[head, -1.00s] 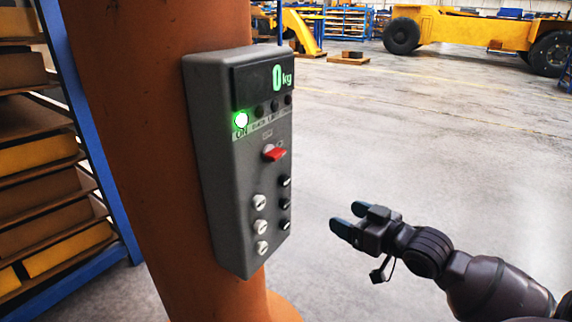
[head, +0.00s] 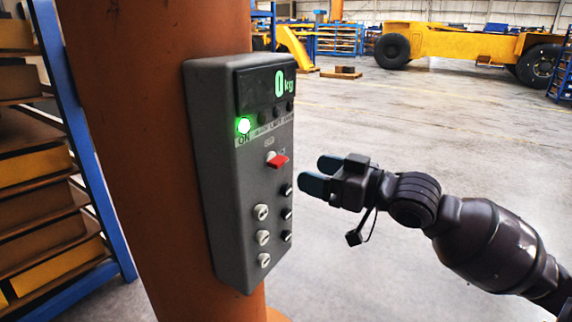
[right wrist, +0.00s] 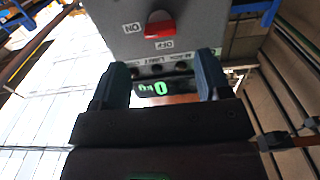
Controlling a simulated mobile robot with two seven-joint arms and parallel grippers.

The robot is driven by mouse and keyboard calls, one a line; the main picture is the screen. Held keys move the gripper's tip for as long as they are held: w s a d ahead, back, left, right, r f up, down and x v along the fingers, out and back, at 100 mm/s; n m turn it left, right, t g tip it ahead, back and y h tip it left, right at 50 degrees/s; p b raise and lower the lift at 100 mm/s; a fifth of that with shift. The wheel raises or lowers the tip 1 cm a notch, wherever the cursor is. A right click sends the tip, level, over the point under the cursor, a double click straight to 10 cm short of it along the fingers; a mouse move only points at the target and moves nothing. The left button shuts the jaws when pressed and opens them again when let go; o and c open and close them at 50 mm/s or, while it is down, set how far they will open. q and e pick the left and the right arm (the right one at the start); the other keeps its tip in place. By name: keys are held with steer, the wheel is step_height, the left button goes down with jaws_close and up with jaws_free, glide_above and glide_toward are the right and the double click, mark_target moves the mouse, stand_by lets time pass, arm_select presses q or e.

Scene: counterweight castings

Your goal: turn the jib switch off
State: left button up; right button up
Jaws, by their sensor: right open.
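The jib switch (head: 278,161) is a red handle on the front of a grey control box (head: 222,200) fixed to an orange column. It points to the right in the head view. In the right wrist view the red switch (right wrist: 160,29) shows at the top, with ON printed left of it and OFF below it. A green lamp (head: 243,125) labelled ON is lit, and the display (head: 268,86) reads 0 kg. My right gripper (head: 320,175) is open and empty, right of the box, its fingers toward it and apart from the switch. My left gripper is out of view.
Several white knobs (head: 263,237) and black knobs (head: 287,213) sit below the switch. The orange column (head: 130,120) stands behind the box. A blue-framed rack (head: 85,140) with trays is at the left. The floor to the right is open.

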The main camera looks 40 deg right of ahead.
mark_target(283, 163)
steer(key=shift+x, duration=3.55)
steer(key=c, duration=0.9)
